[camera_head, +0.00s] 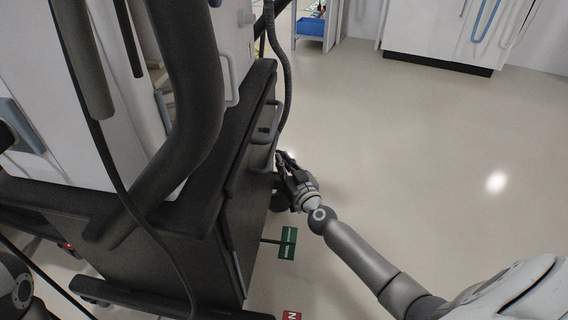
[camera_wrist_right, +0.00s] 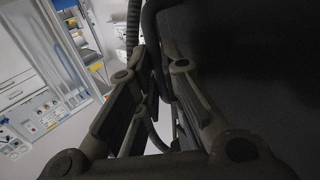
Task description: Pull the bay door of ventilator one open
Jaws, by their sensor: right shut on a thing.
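The ventilator stands on a dark cart at the left of the head view, with the bay door (camera_head: 247,205) as a dark panel on its right side. The door looks shut or nearly so; its edge is hard to tell. My right gripper (camera_head: 281,163) is at the door's upper part, just below a grey bar (camera_head: 270,122). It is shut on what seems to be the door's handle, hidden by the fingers. In the wrist view the fingers (camera_wrist_right: 155,75) close beside a dark surface (camera_wrist_right: 250,50). My left gripper is not in view.
A dark hose (camera_head: 285,75) hangs close above my right gripper. A green tag (camera_head: 287,243) and a red tag (camera_head: 291,315) are low beside the cart. A white cabinet (camera_head: 440,35) stands at the back. The floor (camera_head: 420,160) to the right is clear.

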